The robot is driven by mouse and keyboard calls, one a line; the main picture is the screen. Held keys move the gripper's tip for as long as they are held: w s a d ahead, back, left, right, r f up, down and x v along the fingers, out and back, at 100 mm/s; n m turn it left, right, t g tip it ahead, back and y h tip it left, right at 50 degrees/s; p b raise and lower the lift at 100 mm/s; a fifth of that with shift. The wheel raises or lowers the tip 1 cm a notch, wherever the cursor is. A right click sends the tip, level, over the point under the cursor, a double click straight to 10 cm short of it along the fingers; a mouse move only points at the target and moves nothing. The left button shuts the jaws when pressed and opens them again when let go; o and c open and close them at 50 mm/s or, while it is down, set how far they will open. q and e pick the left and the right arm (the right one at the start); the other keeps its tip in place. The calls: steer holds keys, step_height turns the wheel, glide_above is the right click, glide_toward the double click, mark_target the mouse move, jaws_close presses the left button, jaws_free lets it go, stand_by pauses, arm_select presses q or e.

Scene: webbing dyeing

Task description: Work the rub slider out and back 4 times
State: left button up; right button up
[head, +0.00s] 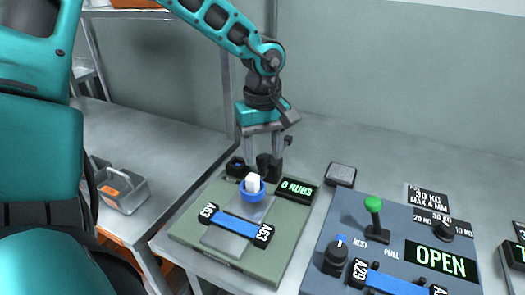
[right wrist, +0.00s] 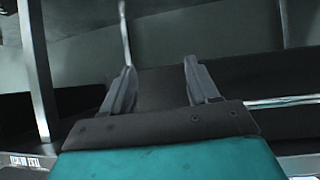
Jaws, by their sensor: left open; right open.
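The rub station is a green base plate (head: 195,237) on the bench in the head view. Its rub slider seems to be the white block in a blue ring (head: 252,185), at the back end of a grey metal strip (head: 225,243). A blue webbing band (head: 236,225) with A63 tags crosses the strip in front of it. A display (head: 297,188) reads 0 RUBS. My left gripper (head: 262,157) points down, open, just behind and above the slider, over dark knobs (head: 263,166). My right gripper (right wrist: 160,85) is open with nothing between its fingers.
A blue panel (head: 320,262) to the right carries a green-knobbed lever (head: 374,215), another A29 band (head: 396,286) and an OPEN display (head: 441,260). A grey pad (head: 341,175) lies behind. A grey caddy (head: 122,190) stands on the left bench.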

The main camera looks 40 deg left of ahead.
arm_select(q)
steer(key=shift+f, duration=0.25)
jaws_close()
stand_by(0.4)
